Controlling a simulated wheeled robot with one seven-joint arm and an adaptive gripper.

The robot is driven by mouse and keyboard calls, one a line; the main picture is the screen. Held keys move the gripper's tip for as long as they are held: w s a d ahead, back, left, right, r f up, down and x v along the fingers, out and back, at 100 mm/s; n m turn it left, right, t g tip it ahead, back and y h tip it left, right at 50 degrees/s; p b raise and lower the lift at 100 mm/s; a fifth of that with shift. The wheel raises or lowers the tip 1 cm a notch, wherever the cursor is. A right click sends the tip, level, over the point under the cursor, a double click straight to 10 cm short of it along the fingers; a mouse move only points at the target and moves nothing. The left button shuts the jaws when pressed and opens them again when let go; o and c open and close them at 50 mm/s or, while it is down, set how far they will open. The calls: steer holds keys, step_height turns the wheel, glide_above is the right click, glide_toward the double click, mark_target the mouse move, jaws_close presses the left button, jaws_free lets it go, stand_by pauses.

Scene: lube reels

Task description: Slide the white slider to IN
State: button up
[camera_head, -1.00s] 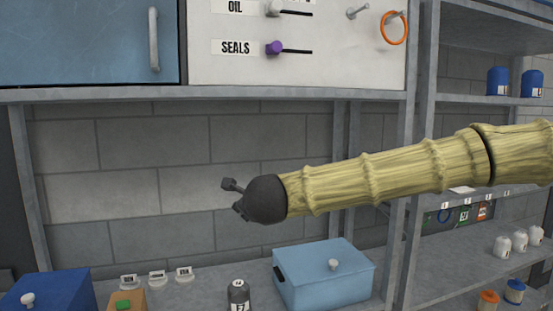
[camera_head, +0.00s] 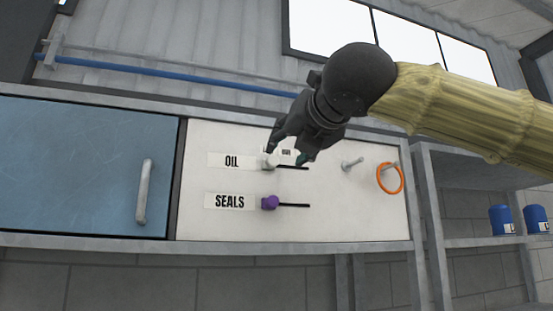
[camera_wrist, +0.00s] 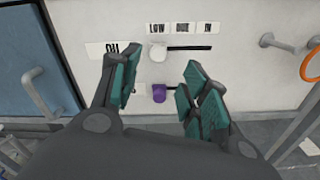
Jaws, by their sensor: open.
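The white slider (camera_head: 268,162) is a small white knob at the left end of a black slot beside the OIL label (camera_head: 231,161) on the white panel (camera_head: 340,215). In the wrist view the white slider (camera_wrist: 158,53) shows under the LOW tag (camera_wrist: 157,29), with the OUT tag (camera_wrist: 182,28) and IN tag (camera_wrist: 208,28) further right along the slot. My gripper (camera_head: 288,155) is open and empty in front of the panel, close to the slider. In the wrist view my gripper (camera_wrist: 158,85) has its fingers spread on either side below the slider. Whether it touches anything cannot be told.
A purple slider (camera_head: 269,203) sits at the left end of the slot by the SEALS label (camera_head: 230,202). Two pegs, one holding an orange ring (camera_head: 390,178), stick out to the right. A blue cabinet door (camera_head: 80,165) with a handle is on the left.

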mark_target(274, 160)
steer(key=p+x, duration=0.3)
steer(key=x, duration=0.6)
steer(key=shift+a+f, duration=0.1)
jaws_close()
